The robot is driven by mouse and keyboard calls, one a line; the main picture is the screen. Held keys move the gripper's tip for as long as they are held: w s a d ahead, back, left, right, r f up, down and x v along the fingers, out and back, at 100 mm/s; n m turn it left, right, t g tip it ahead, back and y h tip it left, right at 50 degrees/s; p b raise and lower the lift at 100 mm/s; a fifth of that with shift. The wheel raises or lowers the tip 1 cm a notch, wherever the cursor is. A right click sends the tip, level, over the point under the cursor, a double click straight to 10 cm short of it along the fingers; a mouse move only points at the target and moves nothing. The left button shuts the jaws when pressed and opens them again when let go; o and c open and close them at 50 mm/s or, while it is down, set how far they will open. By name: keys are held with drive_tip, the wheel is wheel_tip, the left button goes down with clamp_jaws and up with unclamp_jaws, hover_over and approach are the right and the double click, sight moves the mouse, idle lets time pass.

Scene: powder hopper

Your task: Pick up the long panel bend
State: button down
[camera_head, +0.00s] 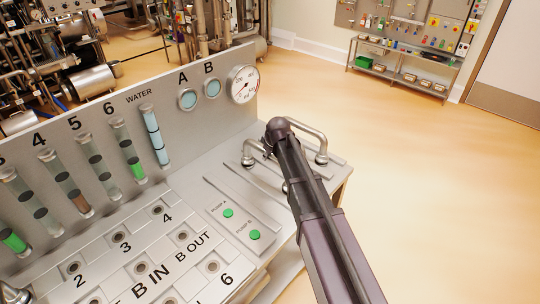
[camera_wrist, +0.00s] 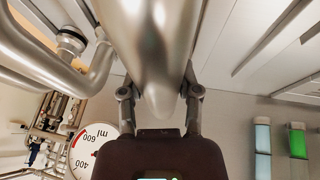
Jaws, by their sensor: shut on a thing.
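The long panel bend, a thick shiny metal tube (camera_wrist: 155,55), fills the upper middle of the wrist view. My gripper (camera_wrist: 160,85) has one finger on each side of it and is shut on it. A second bent pipe (camera_wrist: 38,60) curves beside it on the left of the wrist view. In the head view my arm covers the gripper and much of the held tube. A curved pipe (camera_head: 308,132) shows right of my arm and a pipe end on a fitting (camera_head: 249,155) shows left of it, both at the panel.
The grey panel (camera_head: 150,220) carries numbered ports, green buttons (camera_head: 228,213), sight tubes (camera_head: 153,135) and a round gauge (camera_head: 243,85). The gauge also shows in the wrist view (camera_wrist: 98,147). Open floor (camera_head: 420,180) lies to the right. A shelf (camera_head: 400,75) stands at the back wall.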

drive_tip(key=shift+r+p, duration=1.75)
drive_tip(key=shift+r, duration=0.15)
drive_tip(key=s+r+p, duration=0.1)
drive_tip(key=s, duration=1.5)
drive_tip(key=shift+d+r, duration=0.2)
drive_tip(key=shift+f, duration=0.15)
drive_tip(key=shift+f+b, duration=0.75)
